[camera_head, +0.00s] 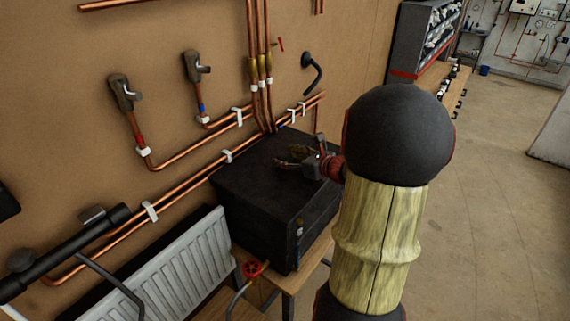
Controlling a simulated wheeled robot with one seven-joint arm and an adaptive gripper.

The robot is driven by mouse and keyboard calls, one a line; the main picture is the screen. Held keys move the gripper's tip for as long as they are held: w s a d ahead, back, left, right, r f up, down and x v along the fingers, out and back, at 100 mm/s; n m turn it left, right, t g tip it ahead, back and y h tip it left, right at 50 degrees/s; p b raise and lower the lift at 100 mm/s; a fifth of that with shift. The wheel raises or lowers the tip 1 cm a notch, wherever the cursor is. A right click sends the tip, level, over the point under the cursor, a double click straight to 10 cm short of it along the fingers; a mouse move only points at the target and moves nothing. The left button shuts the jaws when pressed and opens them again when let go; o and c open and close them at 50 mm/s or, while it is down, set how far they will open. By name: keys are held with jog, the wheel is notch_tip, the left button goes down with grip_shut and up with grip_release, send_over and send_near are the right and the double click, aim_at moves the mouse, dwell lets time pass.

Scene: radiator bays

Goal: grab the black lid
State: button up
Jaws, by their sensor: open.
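A black box (262,222) stands on a small wooden table beside the wall. Its flat black top (252,178) may be the black lid; I see no separate lid for certain. My gripper (284,157) is over the right back part of this top, with its fingers pointing left. It is open, and nothing shows between the fingers. I cannot tell whether the fingers touch the top. My arm covers the area right of the box.
Copper pipes (188,184) run along the wall just behind the box. A white radiator (168,265) stands at the lower left, and a red valve wheel (252,269) sits in front of the box. The floor (500,200) at the right is clear.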

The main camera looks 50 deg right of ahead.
jog(key=shift+c, duration=0.3)
grip_shut()
dwell(0.5)
jog(key=shift+r, duration=0.1)
